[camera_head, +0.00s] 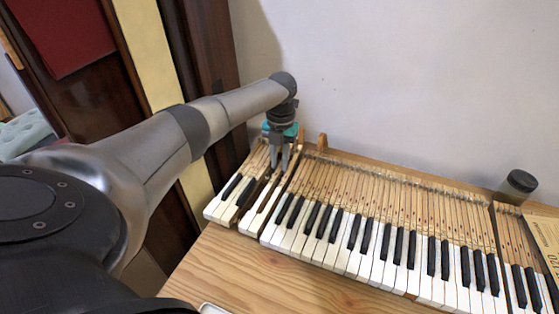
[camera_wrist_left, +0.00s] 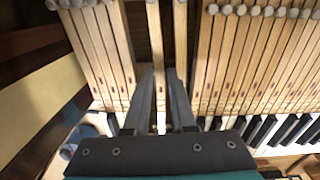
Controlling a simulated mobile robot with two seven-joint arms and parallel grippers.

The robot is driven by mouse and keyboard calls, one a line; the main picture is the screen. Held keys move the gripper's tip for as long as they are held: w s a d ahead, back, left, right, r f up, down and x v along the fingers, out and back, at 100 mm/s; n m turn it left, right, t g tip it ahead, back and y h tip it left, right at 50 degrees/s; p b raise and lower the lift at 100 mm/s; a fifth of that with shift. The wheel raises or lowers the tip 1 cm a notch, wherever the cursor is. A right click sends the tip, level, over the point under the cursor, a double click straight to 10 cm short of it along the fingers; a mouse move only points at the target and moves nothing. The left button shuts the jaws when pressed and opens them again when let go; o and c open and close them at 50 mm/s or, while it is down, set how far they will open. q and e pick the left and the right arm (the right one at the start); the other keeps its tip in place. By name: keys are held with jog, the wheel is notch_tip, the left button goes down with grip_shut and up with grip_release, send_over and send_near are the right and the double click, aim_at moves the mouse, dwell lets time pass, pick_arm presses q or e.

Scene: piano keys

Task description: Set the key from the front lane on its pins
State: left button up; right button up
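The piano keyboard (camera_head: 345,215) holds long wooden keys with white and black fronts. My left gripper (camera_head: 279,170) points down over the left part of the keyboard, behind the black key fronts. In the left wrist view its two fingers (camera_wrist_left: 161,75) lie on either side of one wooden key (camera_wrist_left: 155,40), with dark gaps beside that key. Another key (camera_wrist_left: 181,30) runs just right of it, partly hidden by the right finger. Whether the fingers press on the key between them, and whether it sits on its pins, cannot be told. My right gripper is not in view.
A dark round jar (camera_head: 518,184) stands at the back right. A printed card or box (camera_head: 545,236) lies at the right edge. A white wall rises behind the keyboard.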

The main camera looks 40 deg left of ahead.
pick_arm(q)
jog(key=shift+r+p, duration=1.1)
jog(key=shift+r, duration=0.05)
jog(key=shift+o, duration=0.3)
jog(key=o, duration=0.5)
notch_tip(320, 180, up, 5)
jog(key=p, duration=0.4)
jog(key=shift+p, duration=0.35)
